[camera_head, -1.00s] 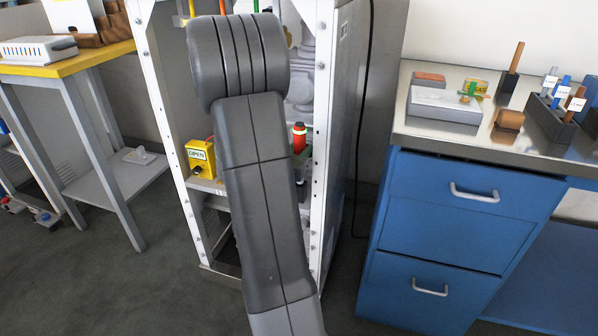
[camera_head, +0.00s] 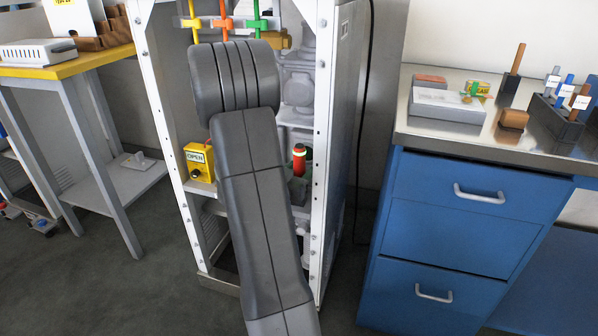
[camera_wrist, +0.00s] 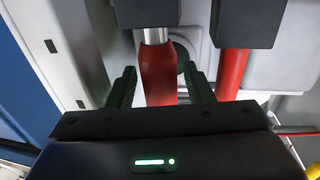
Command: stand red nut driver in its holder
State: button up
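In the wrist view a red handle (camera_wrist: 158,75) with a shiny metal collar, which looks like the red nut driver, meets a dark block (camera_wrist: 148,12) at the top of the picture. My gripper (camera_wrist: 161,82) is open, with one finger on each side of the handle. A gap shows beside each finger. In the head view my arm hides the gripper inside the white frame (camera_head: 155,80). A red cylinder with a pale band (camera_head: 299,158) stands in that frame, right of my arm. I cannot tell whether it is the driver.
A second red rod (camera_wrist: 232,72) is close to the right finger under another dark block (camera_wrist: 248,22). A yellow OPEN box (camera_head: 199,162) sits left of my arm. Yellow, orange and green pieces hang above. A blue cabinet (camera_head: 465,230) with a steel top stands right.

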jog(key=shift+r, duration=0.15)
jog(key=shift+r+p, duration=0.2)
jog(key=shift+p, duration=0.1)
jog(key=p+v, duration=0.1)
jog(key=v, duration=1.1)
jog(key=shift+f+p, duration=0.2)
jog(key=shift+p, duration=0.15)
